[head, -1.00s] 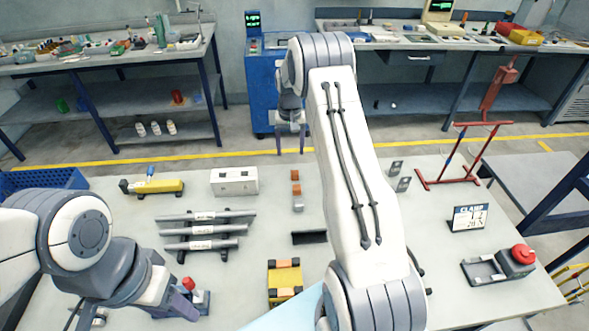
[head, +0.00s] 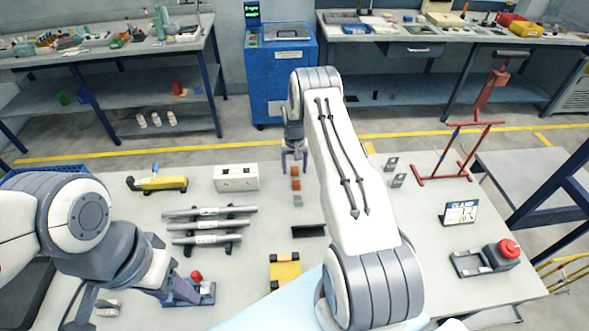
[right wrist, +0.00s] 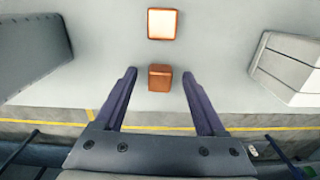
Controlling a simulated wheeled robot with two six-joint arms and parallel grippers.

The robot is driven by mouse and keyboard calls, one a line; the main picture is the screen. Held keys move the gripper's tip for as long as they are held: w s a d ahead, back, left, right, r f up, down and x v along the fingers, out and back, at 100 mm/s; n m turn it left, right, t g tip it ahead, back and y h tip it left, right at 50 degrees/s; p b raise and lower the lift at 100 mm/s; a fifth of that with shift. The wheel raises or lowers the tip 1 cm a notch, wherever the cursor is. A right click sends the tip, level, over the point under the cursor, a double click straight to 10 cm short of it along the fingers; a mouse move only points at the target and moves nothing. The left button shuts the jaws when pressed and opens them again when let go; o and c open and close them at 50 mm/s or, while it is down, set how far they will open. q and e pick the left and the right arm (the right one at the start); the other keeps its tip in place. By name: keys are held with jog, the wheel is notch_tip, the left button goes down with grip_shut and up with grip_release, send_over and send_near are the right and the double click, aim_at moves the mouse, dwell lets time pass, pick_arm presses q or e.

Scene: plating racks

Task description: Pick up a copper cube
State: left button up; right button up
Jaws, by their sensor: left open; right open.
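In the head view, one copper cube (head: 295,171) stands at the back of a short row, with a second copper cube (head: 296,184) just in front of it. My right gripper (head: 295,162) is open over the rear end of the row. In the right wrist view, one copper cube (right wrist: 160,78) shows between the two open fingertips, with gaps on both sides. The other copper cube (right wrist: 162,24) lies farther up the picture, outside the fingers. My left gripper (head: 180,292) is at the front left, beside a red-knobbed fixture; its fingers are hard to make out.
A grey cube (head: 298,200) ends the row. A white socket box (head: 236,177) and a rack of grey bars (head: 207,226) are to the left. A black bar (head: 308,231) and yellow block (head: 285,271) are in front. A red stand (head: 455,152) is at the right.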

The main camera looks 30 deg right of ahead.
jog(key=shift+c, duration=0.3)
grip_shut()
